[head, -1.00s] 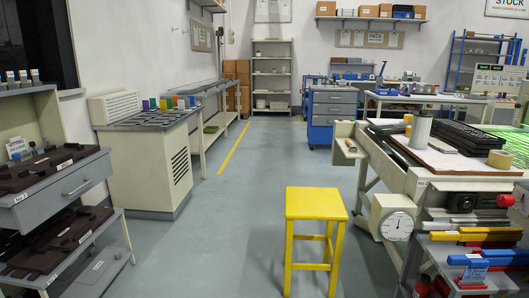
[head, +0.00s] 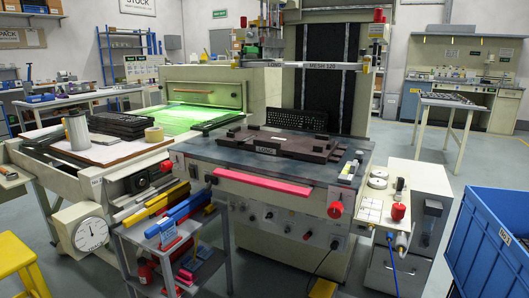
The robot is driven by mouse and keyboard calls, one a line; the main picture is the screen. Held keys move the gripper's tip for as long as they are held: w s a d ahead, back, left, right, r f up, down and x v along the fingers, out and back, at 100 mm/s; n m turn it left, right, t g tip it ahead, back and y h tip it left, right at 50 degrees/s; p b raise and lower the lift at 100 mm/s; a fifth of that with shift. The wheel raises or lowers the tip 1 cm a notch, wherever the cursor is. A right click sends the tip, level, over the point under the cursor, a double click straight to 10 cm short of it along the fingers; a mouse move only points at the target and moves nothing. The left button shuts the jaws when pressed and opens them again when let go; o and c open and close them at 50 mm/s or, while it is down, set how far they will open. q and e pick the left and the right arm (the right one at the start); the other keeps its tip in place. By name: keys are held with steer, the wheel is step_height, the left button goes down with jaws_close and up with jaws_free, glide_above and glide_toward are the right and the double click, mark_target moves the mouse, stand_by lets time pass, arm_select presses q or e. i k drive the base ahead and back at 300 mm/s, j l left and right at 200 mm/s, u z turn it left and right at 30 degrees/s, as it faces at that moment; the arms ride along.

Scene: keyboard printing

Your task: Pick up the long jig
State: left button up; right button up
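A dark brown flat jig (head: 300,147) lies on the grey top of the printing machine (head: 215,152) in the middle of the head view. Neither of my grippers shows in the view.
A pink bar (head: 262,182) runs along the machine's front edge, with red knobs near both ends. A blue bin (head: 490,240) stands at right.

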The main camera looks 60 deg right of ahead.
mark_target(320, 150)
steer(key=z, duration=2.1)
